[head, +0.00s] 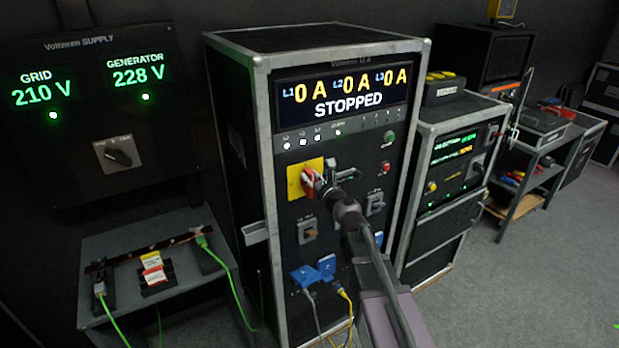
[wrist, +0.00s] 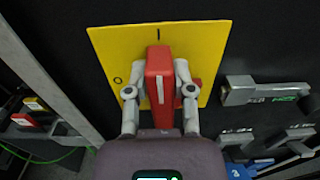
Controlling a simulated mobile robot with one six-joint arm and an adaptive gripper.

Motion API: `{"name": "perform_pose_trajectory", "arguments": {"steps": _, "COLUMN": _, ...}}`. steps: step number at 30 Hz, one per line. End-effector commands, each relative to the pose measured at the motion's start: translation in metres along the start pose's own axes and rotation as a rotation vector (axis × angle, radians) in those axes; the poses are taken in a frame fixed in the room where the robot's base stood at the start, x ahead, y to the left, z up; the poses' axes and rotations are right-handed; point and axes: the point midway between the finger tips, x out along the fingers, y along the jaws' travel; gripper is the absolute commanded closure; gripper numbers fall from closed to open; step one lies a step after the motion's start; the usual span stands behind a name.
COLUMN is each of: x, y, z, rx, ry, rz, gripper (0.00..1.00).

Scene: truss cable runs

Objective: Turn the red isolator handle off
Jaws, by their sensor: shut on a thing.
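The red isolator handle (head: 308,183) sits on a yellow plate (head: 294,188) on the front of the tall rack. In the wrist view the red handle (wrist: 160,88) stands upright, in line with the "I" mark at the top of the yellow plate (wrist: 112,48). The "O" mark is on the plate's left side. My gripper (wrist: 163,70) is shut on the handle, one grey finger on each side. In the head view my gripper (head: 318,179) reaches the handle from the right and partly hides it. The rack display (head: 340,99) reads 0 A three times and STOPPED.
A grey metal latch (wrist: 255,90) sticks out right of the plate. Blue connectors (head: 315,271) with cables are low on the rack. A supply panel (head: 90,115) and small table (head: 150,245) stand left; another rack (head: 450,165) stands right. Floor at right is clear.

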Motion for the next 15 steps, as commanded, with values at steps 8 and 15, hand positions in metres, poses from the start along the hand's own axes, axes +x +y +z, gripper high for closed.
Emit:
{"name": "perform_pose_trajectory", "arguments": {"steps": 8, "x": -0.0009, "y": 0.0010, "z": -0.0003, "rx": -0.020, "ry": 0.000, "rz": 0.014, "gripper": 1.00}}
{"name": "perform_pose_trajectory", "arguments": {"steps": 15, "x": -0.0019, "y": 0.0033, "z": -0.0008, "rx": -0.112, "ry": -0.001, "rz": 0.014, "gripper": 1.00}}
